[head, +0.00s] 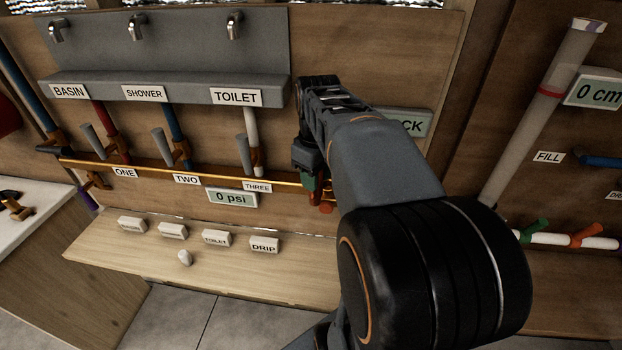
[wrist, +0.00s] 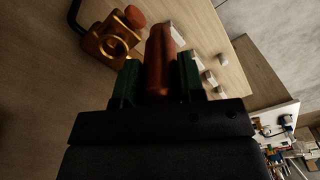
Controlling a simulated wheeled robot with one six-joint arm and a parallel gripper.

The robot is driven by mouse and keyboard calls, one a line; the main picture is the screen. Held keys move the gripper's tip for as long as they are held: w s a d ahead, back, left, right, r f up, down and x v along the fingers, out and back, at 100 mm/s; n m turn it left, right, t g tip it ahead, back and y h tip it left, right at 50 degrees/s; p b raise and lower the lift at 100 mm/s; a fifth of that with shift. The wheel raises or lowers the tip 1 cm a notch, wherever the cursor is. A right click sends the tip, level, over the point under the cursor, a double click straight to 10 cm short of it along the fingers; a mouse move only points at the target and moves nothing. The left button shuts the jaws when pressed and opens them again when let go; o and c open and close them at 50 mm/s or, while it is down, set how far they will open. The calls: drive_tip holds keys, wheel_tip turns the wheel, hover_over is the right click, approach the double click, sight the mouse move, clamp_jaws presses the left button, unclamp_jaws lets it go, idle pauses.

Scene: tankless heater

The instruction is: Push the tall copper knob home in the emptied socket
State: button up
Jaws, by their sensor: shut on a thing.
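My gripper (head: 309,182) is in front of the wooden wall panel, at the right end of the brass pipe. In the wrist view my gripper (wrist: 160,78) has its green fingers closed on the sides of the tall copper knob (wrist: 160,52). The knob's free end points up in that view, away from the gripper. A brass fitting (wrist: 98,46) with a round open socket (wrist: 118,46) lies to the left of the knob's end, apart from it in the picture. A red round knob (wrist: 135,16) sits on the fitting's far side. In the head view my arm hides most of the fitting.
A wooden shelf (head: 215,275) below carries several labelled blocks and a small pale knob (head: 185,258). The brass pipe (head: 200,178) with several grey-handled valves runs left of my gripper. A grey display (head: 410,123) is partly behind my arm.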

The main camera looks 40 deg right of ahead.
drive_tip(key=w+d+p, duration=0.3)
drive_tip(key=d, duration=0.4)
drive_tip(key=shift+w, duration=0.4)
idle(0.8)
drive_tip(key=shift+f+b, duration=0.75)
drive_tip(key=shift+f, duration=0.5)
idle(1.5)
drive_tip(key=o, duration=1.1)
drive_tip(key=shift+r, duration=0.1)
wheel_tip(320, 180, up, 14)
drive_tip(key=shift+f, duration=0.15)
idle(0.5)
